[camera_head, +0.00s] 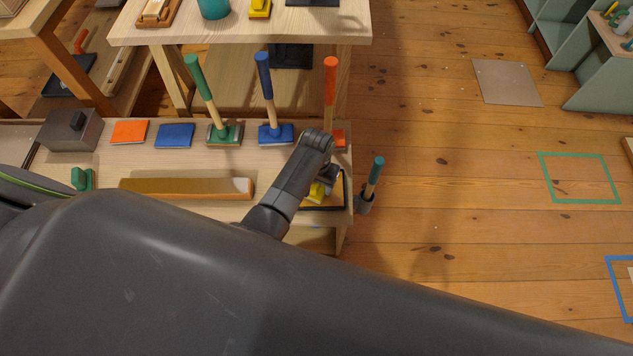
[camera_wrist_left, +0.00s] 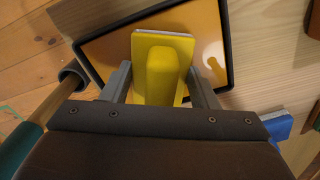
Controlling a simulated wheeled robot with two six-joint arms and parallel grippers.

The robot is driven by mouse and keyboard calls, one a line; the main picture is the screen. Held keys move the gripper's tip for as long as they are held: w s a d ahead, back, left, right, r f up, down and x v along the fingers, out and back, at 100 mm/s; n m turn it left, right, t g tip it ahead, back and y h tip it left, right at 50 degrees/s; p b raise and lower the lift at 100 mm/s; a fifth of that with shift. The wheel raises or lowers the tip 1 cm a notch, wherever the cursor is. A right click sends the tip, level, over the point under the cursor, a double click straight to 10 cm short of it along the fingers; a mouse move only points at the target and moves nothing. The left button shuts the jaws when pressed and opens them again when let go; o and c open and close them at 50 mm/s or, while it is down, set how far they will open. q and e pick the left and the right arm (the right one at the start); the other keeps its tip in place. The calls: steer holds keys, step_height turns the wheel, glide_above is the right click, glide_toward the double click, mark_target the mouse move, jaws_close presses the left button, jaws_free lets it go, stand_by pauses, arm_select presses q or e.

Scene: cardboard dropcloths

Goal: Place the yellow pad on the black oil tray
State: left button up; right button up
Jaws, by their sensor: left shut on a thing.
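The yellow pad (camera_wrist_left: 182,42) has a raised yellow grip along its middle. My left gripper (camera_wrist_left: 160,85) is shut on that grip, with a grey finger on each side. The black oil tray (camera_wrist_left: 228,62) has a thin dark rim and a shiny amber inside, and the pad is over it. In the head view, the yellow pad (camera_head: 315,193) shows in part beneath my left gripper (camera_head: 325,186), over the black oil tray (camera_head: 344,190) at the bench's right end. I cannot tell whether the pad touches the tray. My right gripper is not in view.
Green, blue and orange-handled tools (camera_head: 265,90) stand along the bench's back. A long wooden block (camera_head: 190,188) lies left of the tray. A teal-handled tool sits in a grey holder (camera_head: 365,204) off the bench's right end. Wooden floor to the right is largely clear.

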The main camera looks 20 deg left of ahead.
arm_select(q)
steer(key=o, duration=0.9)
steer(key=shift+f, duration=0.15)
step_height(320, 180, up, 11)
steer(key=p, duration=0.3)
steer(key=shift+r, duration=0.7)
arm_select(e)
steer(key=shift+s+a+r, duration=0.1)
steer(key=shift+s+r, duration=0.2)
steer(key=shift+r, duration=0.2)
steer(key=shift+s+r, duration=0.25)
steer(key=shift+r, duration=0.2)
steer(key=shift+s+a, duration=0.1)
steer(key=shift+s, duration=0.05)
